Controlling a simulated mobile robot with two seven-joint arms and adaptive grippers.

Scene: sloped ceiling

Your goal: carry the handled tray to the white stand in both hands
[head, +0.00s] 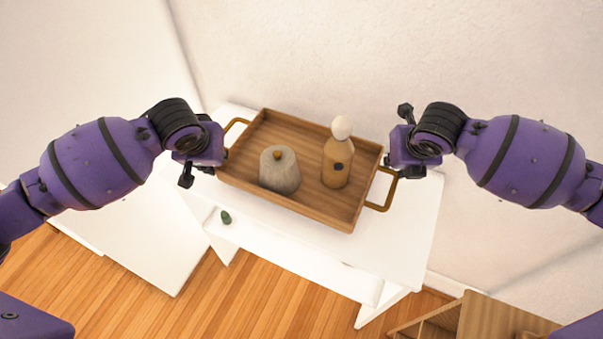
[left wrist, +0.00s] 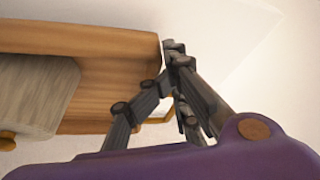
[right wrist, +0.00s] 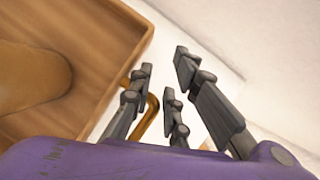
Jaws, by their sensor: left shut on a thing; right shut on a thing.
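The wooden handled tray (head: 290,206) is over the white stand (head: 408,232); I cannot tell whether it touches the top. A grey lidded jar (head: 280,174) and a brown bottle with a pale round top (head: 337,163) stand upright in it. My left gripper (head: 219,158) is shut on the tray's left handle, which shows partly in the left wrist view (left wrist: 158,119). My right gripper (head: 393,160) is at the right handle (head: 383,195) and shut on it; the right wrist view shows this handle (right wrist: 150,112) by the fingers. The fingertips are small in the head view.
A small green object (head: 226,217) sits on the stand's lower shelf. A white surface (head: 150,235) is at the left, and a wooden shelf unit (head: 480,318) at the lower right. The wall is close behind the stand. Bare wood floor (head: 270,290) lies in front.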

